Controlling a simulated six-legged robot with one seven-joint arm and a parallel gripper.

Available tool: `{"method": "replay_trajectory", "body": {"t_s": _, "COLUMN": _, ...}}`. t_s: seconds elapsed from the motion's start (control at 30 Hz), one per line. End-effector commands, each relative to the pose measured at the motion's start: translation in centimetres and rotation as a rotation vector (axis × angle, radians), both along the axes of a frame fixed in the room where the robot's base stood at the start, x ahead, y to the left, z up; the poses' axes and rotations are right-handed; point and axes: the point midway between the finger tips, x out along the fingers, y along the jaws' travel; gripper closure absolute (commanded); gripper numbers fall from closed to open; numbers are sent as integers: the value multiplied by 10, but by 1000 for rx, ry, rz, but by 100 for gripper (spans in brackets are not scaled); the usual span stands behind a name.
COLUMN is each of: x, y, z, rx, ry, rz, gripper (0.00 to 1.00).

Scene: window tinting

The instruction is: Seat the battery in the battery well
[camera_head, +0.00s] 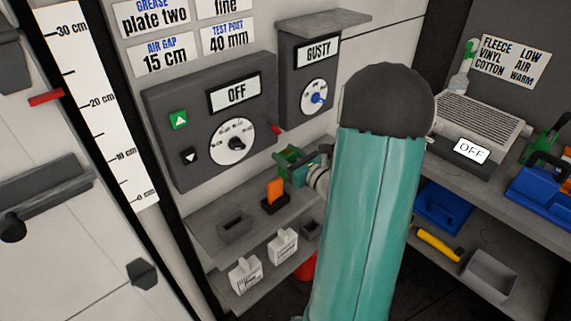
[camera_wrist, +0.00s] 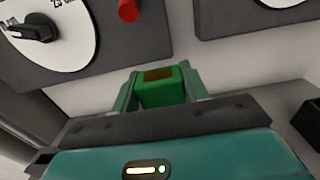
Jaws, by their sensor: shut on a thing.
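A green block with a brown patch on top, which looks like the battery (camera_wrist: 162,86), sits between the two fingers of my gripper (camera_wrist: 165,92) in the wrist view. The fingers are shut on its sides. In the head view my gripper (camera_head: 300,168) is beside the grey wall panel, above the shelf, partly hidden by my arm. A dark rectangular well (camera_head: 235,228) is open and empty on the shelf, below and left of my gripper. I cannot tell for sure that it is the battery well. A second dark holder (camera_head: 311,230) is partly hidden by my arm.
An orange piece (camera_head: 275,191) stands in a black holder on the shelf, close below my gripper. A control panel reading OFF (camera_head: 210,120) is behind. A heater (camera_head: 475,125) and blue tools are at right.

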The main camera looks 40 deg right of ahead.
Motion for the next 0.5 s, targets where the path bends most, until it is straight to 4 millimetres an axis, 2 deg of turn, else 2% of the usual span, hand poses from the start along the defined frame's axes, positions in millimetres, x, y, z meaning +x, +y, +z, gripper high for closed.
{"method": "replay_trajectory", "body": {"t_s": 0.17, "x": 11, "y": -2, "z": -11, "rx": 0, "ry": -1, "rz": -1, "gripper": 87}}
{"method": "replay_trajectory", "body": {"t_s": 0.37, "x": 11, "y": -2, "z": -38, "rx": 1, "ry": 1, "rz": -1, "gripper": 87}}
{"method": "replay_trajectory", "body": {"t_s": 0.5, "x": 10, "y": -2, "z": -42, "rx": -2, "ry": -2, "rz": -1, "gripper": 87}}
